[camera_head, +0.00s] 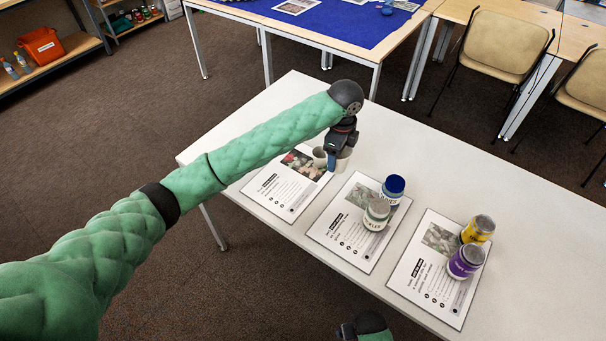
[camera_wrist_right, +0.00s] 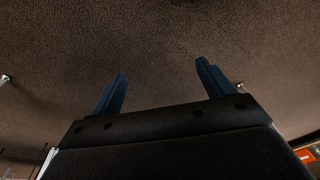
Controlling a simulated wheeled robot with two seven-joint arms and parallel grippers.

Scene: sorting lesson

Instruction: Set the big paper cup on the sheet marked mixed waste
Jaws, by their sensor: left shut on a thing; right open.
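My left gripper (camera_head: 333,163) points down at the left sheet (camera_head: 275,196) and is shut on a pale paper cup (camera_head: 344,160), likely the big one, partly hidden by the fingers. The cup is at the right edge of that sheet; I cannot tell whether it touches the table. A second pale cup (camera_head: 319,155) stands just left of the fingers, by the sheet's photo. The middle sheet (camera_head: 335,234) and right sheet (camera_head: 415,283) lie beside it; their headings are too small to read. My right gripper (camera_wrist_right: 162,70) is open and empty, over the carpet.
A blue-lidded jar (camera_head: 393,188) and a white jar (camera_head: 376,215) stand on the middle sheet. A yellow jar (camera_head: 477,229) and a purple jar (camera_head: 466,261) stand on the right sheet. The white table (camera_head: 530,235) is bare at the right.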

